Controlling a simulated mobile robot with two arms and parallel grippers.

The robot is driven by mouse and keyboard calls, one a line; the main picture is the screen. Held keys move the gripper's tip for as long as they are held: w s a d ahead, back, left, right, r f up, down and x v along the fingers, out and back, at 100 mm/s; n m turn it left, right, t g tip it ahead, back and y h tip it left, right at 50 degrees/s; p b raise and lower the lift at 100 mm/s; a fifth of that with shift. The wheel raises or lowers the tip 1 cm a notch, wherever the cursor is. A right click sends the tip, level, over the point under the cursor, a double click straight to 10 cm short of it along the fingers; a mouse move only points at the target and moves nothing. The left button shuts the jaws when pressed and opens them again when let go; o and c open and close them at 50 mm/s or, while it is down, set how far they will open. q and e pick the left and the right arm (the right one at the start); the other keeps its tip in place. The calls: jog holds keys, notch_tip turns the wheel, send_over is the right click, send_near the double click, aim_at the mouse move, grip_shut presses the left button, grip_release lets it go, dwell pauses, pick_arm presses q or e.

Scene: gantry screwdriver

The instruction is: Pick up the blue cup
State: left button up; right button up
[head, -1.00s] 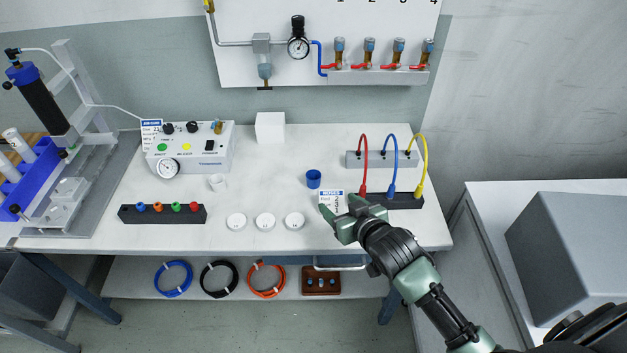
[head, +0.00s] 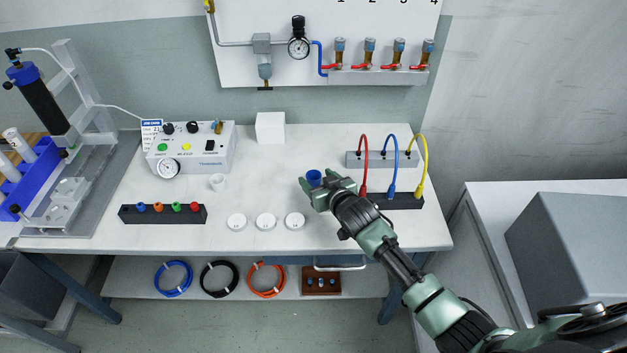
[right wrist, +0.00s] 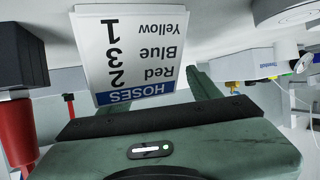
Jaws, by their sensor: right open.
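In the right wrist view the green gripper body (right wrist: 165,145) fills the bottom. The cup cannot be made out there. My left gripper is not in view.
The hoses sign (right wrist: 130,55) is close to my right gripper in the wrist view. Red, blue (head: 391,170) and yellow hoses arch over blocks to the right. Several white discs (head: 266,221) lie in front, left of my arm.

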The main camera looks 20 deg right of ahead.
jog(key=shift+w+f, duration=0.15)
jog(key=shift+w, duration=0.15)
grip_shut()
